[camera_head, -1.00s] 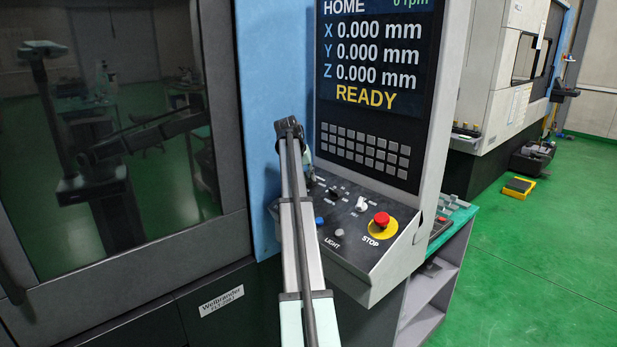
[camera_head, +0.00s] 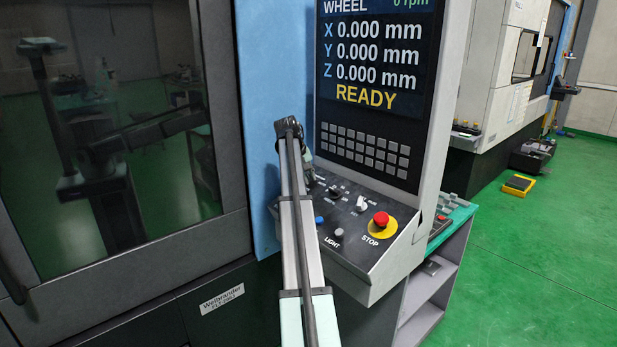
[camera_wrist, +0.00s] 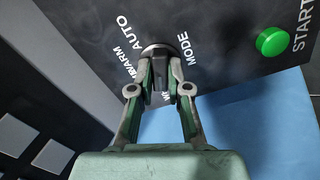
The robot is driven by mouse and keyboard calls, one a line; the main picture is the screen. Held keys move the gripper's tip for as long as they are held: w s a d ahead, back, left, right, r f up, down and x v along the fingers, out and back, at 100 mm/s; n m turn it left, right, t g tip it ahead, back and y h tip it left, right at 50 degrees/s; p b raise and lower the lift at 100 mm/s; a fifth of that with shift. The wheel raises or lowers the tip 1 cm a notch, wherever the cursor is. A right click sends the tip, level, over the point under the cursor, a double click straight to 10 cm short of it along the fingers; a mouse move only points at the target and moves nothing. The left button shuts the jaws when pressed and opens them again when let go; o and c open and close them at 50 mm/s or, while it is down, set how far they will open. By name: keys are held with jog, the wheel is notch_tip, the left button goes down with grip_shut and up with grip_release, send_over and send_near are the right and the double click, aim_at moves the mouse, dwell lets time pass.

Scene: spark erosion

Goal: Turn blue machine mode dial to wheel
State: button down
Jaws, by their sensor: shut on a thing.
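The mode dial (camera_wrist: 157,47) is a dark round knob at the top centre of the wrist view, beside the printed words MODE and AUTO on the black panel. My gripper (camera_wrist: 159,78) is shut on the dial, with a finger on each side, hiding part of it and some nearby lettering. In the head view my arm covers the dial. The screen (camera_head: 376,55) of the blue machine (camera_head: 270,90) reads WHEEL at the top, above zero X, Y and Z values and READY.
A green START button (camera_wrist: 272,41) sits to the right of the dial in the wrist view. A red STOP button (camera_head: 381,219) on a yellow base and a LIGHT button (camera_head: 339,233) are on the sloped panel.

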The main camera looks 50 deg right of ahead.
jog(key=c, duration=1.1)
grip_release()
jog(key=v, duration=1.2)
